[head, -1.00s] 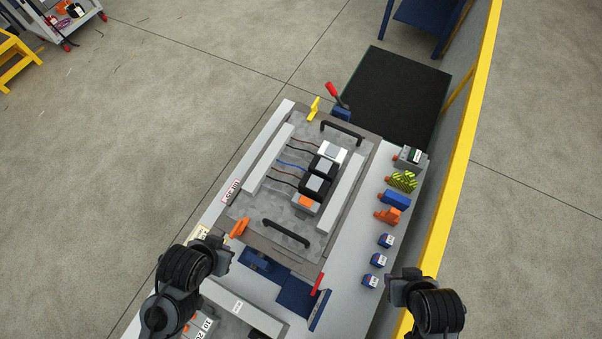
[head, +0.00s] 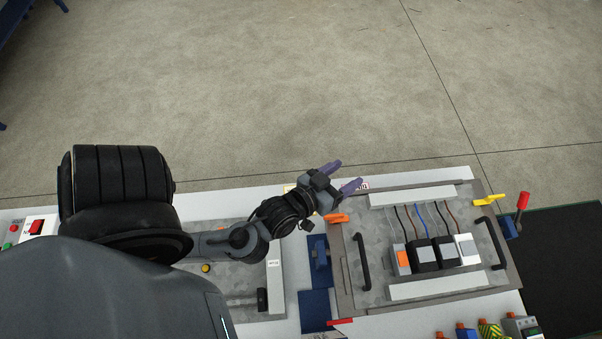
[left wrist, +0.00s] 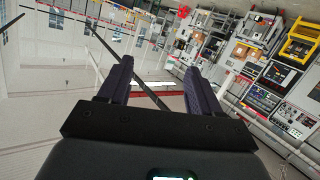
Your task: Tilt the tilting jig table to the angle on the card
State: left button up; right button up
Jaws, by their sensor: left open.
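The tilting jig table (head: 375,272) is at the right in the head view. Its grey plate looks flat and carries two black handles (head: 361,262), pale ducts and a row of wired modules (head: 424,256). My left gripper (head: 346,177) is open and empty, above the bench edge near the orange lever. In the left wrist view its purple fingers (left wrist: 157,76) stand apart with nothing between. A small label (head: 361,185) beside the fingers is unreadable. My right gripper is out of view.
A red-handled lever (head: 522,200) stands past the table's right end. Blue brackets (head: 318,270) lie left of the table. Several coloured parts (head: 490,330) line the bottom right edge. A dark mat (head: 565,250) is at the right. Open floor lies beyond the bench.

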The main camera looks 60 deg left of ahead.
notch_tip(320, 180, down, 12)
jog(key=b, duration=1)
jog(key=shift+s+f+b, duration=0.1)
jog(key=shift+b, duration=0.2)
pick_arm(q)
jog(key=s+f+t+y+b, duration=0.1)
jog(key=s+f+y+b, duration=0.3)
jog(key=s+f, duration=1.35)
pick_arm(e)
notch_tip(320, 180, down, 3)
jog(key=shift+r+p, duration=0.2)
jog(key=shift+p, duration=0.5)
pick_arm(q)
jog(key=x, duration=0.5)
jog(key=r+p+x, duration=0.1)
jog(key=x, duration=0.2)
jog(key=shift+a, duration=0.45)
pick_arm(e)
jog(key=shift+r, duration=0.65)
pick_arm(q)
jog(key=shift+x, duration=0.8)
jog(key=shift+n, duration=0.3)
grip_shut()
